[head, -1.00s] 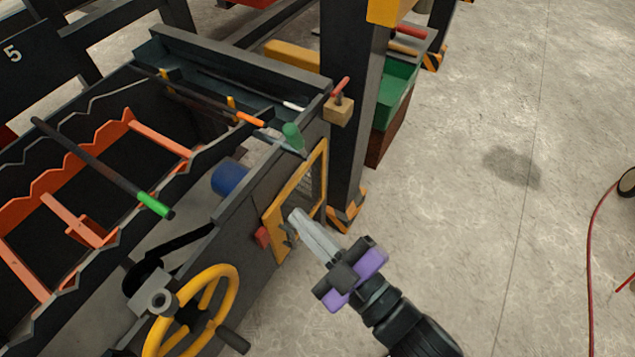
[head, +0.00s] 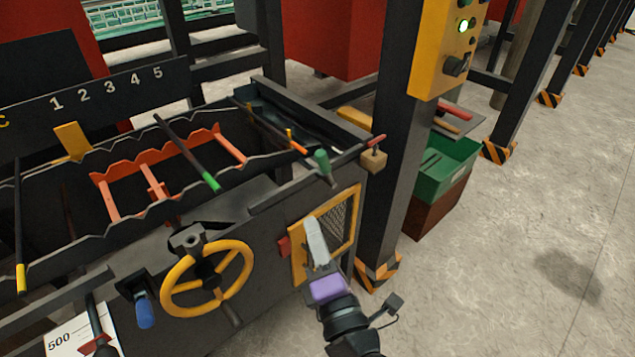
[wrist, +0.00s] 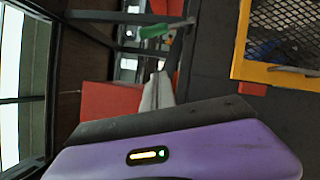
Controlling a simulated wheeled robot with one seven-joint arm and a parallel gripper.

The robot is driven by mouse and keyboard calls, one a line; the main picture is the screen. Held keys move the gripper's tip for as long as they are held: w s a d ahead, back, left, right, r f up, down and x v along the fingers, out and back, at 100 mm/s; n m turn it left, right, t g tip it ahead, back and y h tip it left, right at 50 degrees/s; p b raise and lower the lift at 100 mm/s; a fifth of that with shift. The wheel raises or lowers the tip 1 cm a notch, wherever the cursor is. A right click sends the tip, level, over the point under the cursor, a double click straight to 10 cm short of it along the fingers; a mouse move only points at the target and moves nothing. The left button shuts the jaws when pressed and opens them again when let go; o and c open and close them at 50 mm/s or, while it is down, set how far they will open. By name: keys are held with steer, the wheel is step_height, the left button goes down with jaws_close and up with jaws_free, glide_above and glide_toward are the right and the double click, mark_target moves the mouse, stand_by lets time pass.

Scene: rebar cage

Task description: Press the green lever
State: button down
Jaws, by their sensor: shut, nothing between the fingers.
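The green lever (head: 322,163) has a green grip that stands up on a metal arm at the top right edge of the machine. In the wrist view a green grip (wrist: 158,31) lies sideways near the top, beyond the fingertips. My gripper (head: 312,224) has purple parts and grey fingers. It is in front of the yellow-framed mesh panel, below the lever and apart from it. In the wrist view my gripper (wrist: 160,82) has its fingers together and empty.
A dark post (head: 393,150) stands right of the lever, with a yellow control box (head: 447,50) on it. A wooden block (head: 373,160) with a red handle is close beside the lever. A yellow handwheel (head: 207,280) is at left. The floor at right is clear.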

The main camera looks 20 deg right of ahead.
steer(key=w+d+r+p, duration=0.2)
steer(key=w+d+p, duration=0.3)
steer(key=w, duration=0.5)
steer(key=shift+w+r, duration=0.15)
steer(key=shift+r, duration=0.2)
steer(key=shift+a, duration=0.1)
